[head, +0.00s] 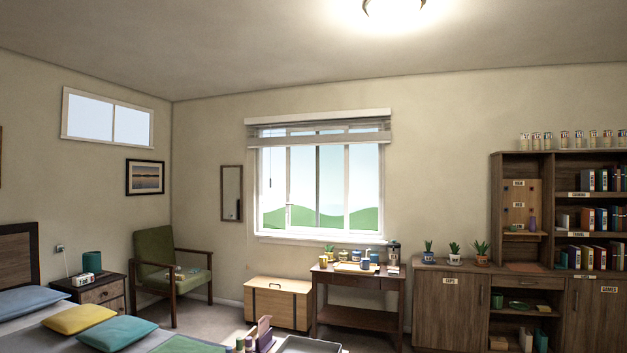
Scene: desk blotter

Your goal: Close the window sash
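The main window (320,187) is in the back wall, slightly right of the picture's middle, with a white frame and green hills outside. Several upright bars divide it, and a sash (332,190) seems to sit in the middle part, overlapping the other panes. I cannot tell for sure how wide any gap is. A raised blind (318,131) covers the top of the window, and a cord hangs at its left. A smaller, high window (108,118) with two panes is in the left wall. My gripper is not in view.
Below the window stand a wooden chest (278,304) and a small table (358,317) crowded with cups and jars. A green armchair (168,255) and a bed (30,305) are left. A low cabinet (450,308) with potted plants and bookshelves is right. A tray (308,346) shows at the bottom.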

